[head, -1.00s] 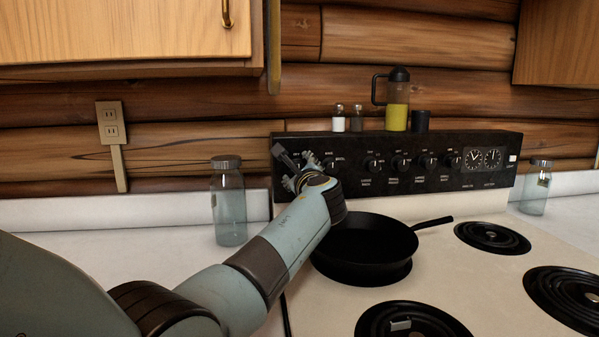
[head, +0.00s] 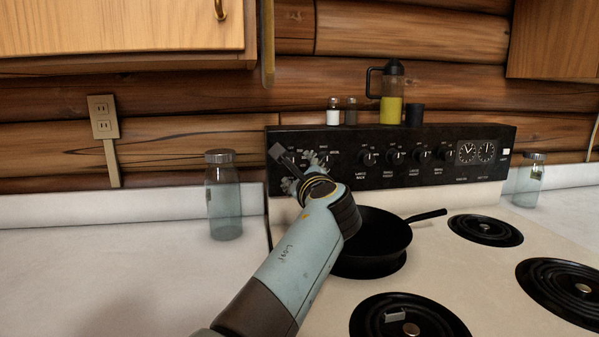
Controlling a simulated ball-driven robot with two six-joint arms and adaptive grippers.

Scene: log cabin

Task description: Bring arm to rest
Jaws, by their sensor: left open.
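My left arm comes in from the bottom, and its gripper (head: 281,168) is in front of the left end of the stove's control panel (head: 340,178), near the leftmost knobs. The gripper is open, and I see nothing held in it. Its fingers are partly hidden behind my wrist. A black frying pan (head: 385,240) sits on the back left burner, just right of my forearm, which hides its left side. My right gripper is not in view.
A glass jar (head: 226,205) stands on the counter (head: 120,275) left of the stove; another jar (head: 529,183) stands at the right. The left counter is mostly clear.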

